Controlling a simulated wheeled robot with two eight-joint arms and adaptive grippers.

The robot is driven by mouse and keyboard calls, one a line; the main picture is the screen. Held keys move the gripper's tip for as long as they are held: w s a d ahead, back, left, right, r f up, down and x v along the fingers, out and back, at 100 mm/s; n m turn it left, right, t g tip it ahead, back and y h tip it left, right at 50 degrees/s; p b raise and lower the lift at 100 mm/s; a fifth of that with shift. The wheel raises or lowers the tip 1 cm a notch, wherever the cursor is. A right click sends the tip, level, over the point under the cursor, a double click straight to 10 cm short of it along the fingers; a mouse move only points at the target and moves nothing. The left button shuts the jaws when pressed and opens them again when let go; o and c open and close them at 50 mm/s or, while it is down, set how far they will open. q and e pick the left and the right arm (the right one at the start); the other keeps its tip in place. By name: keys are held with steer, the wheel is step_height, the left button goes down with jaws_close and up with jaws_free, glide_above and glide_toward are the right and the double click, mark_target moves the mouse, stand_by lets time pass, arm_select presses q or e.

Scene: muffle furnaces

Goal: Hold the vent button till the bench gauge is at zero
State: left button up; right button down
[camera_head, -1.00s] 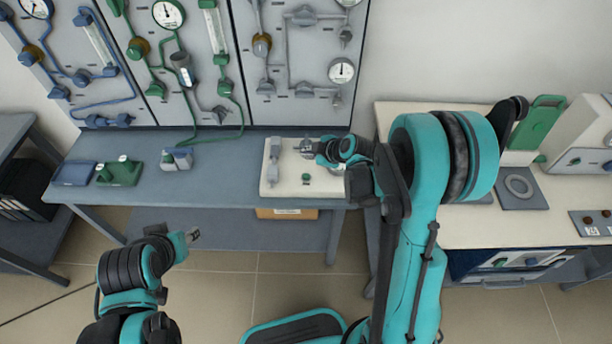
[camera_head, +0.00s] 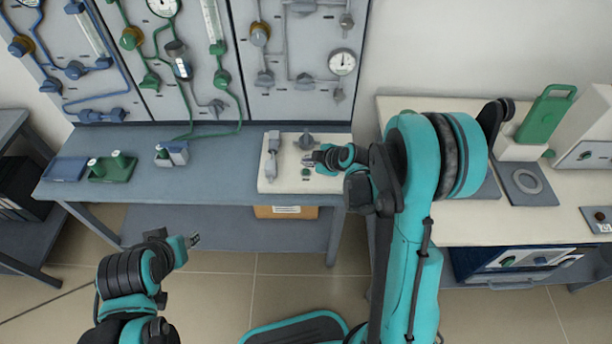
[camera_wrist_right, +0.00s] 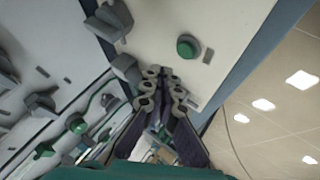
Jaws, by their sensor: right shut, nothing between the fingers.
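The white control plate (camera_head: 272,183) lies on the blue-grey bench and carries a grey knob (camera_head: 306,141) and a small green button (camera_head: 306,172) near its front. The green button (camera_wrist_right: 188,46) also shows in the right wrist view, apart from the fingertips. My right gripper (camera_head: 310,160) is shut and empty above the plate, between knob and button; its fingertips (camera_wrist_right: 165,82) show in the wrist view. A round white gauge (camera_head: 342,62) is on the wall panel above; its reading is too small to tell. My left gripper (camera_head: 193,240) is off the bench's front; its jaw state is unclear.
A blue tray (camera_head: 70,171), a green block with two pegs (camera_head: 112,168) and a grey-blue block (camera_head: 172,154) stand on the bench's left. A cream bench (camera_head: 450,225) with equipment is on the right. The bench middle is clear.

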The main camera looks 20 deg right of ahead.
mark_target(308, 173)
arm_select(q)
steer(key=shift+f+b, duration=0.5)
steer(key=shift+f, duration=0.45)
arm_select(e)
steer(key=shift+f, duration=1)
arm_select(q)
steer(key=shift+f, duration=0.1)
arm_select(e)
steer(key=shift+f, duration=0.1)
arm_select(q)
steer(key=shift+f+b, duration=0.35)
steer(key=shift+b, duration=0.1)
arm_select(e)
steer(key=shift+f, duration=0.3)
arm_select(q)
steer(key=shift+f+b, duration=0.45)
steer(key=shift+b, duration=0.05)
arm_select(e)
steer(key=shift+f, duration=0.45)
arm_select(q)
steer(key=shift+r, duration=0.1)
arm_select(e)
steer(key=shift+r, duration=0.1)
stand_by(1.1)
arm_select(q)
steer(key=shift+r+p, duration=0.55)
steer(key=shift+p, duration=0.1)
arm_select(e)
steer(key=shift+r, duration=0.8)
